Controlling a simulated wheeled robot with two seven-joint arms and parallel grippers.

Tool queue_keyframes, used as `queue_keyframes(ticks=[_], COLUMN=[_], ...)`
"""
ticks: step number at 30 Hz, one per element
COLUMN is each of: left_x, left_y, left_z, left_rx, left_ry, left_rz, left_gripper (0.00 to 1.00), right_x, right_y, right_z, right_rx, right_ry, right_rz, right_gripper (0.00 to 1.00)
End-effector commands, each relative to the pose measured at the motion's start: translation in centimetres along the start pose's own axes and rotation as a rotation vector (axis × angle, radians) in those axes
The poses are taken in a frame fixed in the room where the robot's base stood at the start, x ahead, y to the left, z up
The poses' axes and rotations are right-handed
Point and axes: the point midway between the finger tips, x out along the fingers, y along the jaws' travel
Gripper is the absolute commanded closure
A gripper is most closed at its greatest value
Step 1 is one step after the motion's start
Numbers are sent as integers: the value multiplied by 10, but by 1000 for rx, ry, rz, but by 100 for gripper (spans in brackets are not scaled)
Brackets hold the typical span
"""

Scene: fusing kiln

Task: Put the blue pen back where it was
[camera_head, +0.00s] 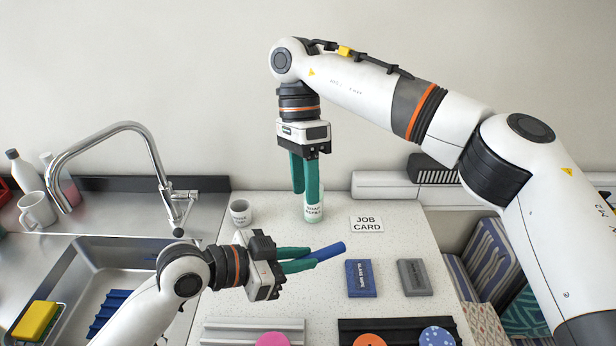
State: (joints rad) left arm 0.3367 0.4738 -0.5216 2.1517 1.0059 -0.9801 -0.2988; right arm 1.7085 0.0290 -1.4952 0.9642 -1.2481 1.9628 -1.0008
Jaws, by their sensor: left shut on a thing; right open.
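The blue pen (330,251) is a thick blue cylinder. My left gripper (308,260), with green fingers, is shut on it over the speckled counter. The pen sticks out past the fingertips to the right, tilted slightly up in the picture; its other end is hidden by the fingers. My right gripper (305,188) is open and empty, pointing down at the back of the counter. Its fingers overlap the top of a pale soap refill bottle (313,213) in the picture; whether they touch it I cannot tell.
A small labelled cup (240,213) and a job card (367,224) stand at the back. A blue glass wipe box (360,279) and a grey block (413,277) lie at right. A grey tray (225,331) and a black tray (395,326) hold discs in front. The sink (120,257) is left.

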Motion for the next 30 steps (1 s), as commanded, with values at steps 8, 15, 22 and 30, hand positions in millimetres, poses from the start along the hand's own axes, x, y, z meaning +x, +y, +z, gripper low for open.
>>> queue_keyframes(ticks=[8,15,22,30], left_x=[0,0,0,0], left_y=[0,0,0,0], left_z=[0,0,0,0], left_rx=[0,0,0,0], left_ry=[0,0,0,0], left_rz=[0,0,0,0], left_gripper=[100,100,100,100], right_x=[8,53,92,112], right_y=[-6,-6,-7,-6], right_z=[6,11,14,16], right_rx=[-40,-39,-37,-37], right_ry=[-109,-104,-103,-101], right_rz=[-10,-11,-10,-8], right_gripper=[56,56,56,56])
